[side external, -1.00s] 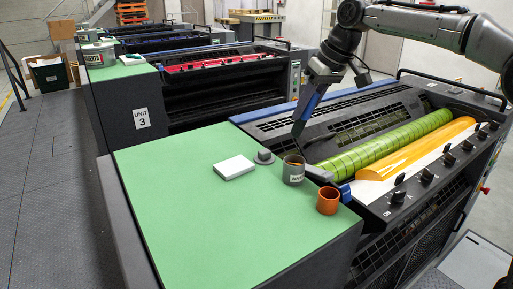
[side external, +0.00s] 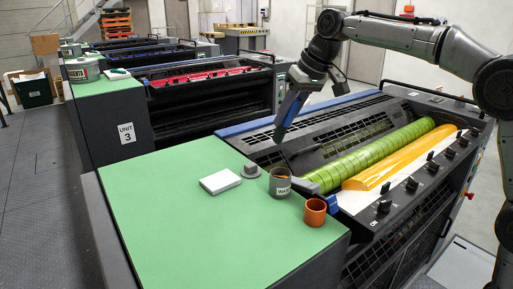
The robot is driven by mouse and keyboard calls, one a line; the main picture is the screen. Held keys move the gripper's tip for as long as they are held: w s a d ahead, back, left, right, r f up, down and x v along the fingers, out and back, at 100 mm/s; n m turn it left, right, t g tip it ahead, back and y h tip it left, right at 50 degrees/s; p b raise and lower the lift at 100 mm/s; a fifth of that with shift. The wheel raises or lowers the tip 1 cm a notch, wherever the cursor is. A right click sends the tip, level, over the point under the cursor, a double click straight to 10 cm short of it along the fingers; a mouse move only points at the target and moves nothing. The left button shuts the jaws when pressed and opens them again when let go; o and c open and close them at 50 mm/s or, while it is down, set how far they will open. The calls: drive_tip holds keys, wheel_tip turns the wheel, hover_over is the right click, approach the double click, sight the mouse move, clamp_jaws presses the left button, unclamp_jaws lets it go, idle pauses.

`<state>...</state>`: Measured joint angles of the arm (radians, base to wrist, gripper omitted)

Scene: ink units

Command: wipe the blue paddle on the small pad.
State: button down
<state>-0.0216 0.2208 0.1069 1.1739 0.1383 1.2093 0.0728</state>
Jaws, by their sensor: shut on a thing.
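My gripper (side external: 288,112) hangs tilted over the near press, behind the grey cup and above the green top. It is shut on a slim piece with a blue face, which I take for the blue paddle (side external: 290,108); its dark lower end points down and left, in the air. The fingers are too small and dark to make out. The small pad (side external: 220,181), a white flat block, lies on the green top (side external: 190,230), left of and below the gripper in the picture. Nothing touches the pad.
A grey labelled cup (side external: 280,183) and an orange cup (side external: 315,212) stand along the green top's right edge. A grey knob-like piece (side external: 251,170) sits beside the pad. The green roller (side external: 380,158) and orange sheet (side external: 400,158) lie right. The green top's front is clear.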

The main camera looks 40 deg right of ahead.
drive_tip(key=w+a+f, duration=0.1)
drive_tip(key=w+a, duration=0.5)
drive_tip(key=w, duration=0.2)
drive_tip(key=y, duration=0.1)
hover_over(219, 185)
drive_tip(key=shift+n+t, duration=0.3)
drive_tip(key=shift+t, duration=0.1)
drive_tip(key=shift+f, duration=4.95)
drive_tip(key=shift+f, duration=0.7)
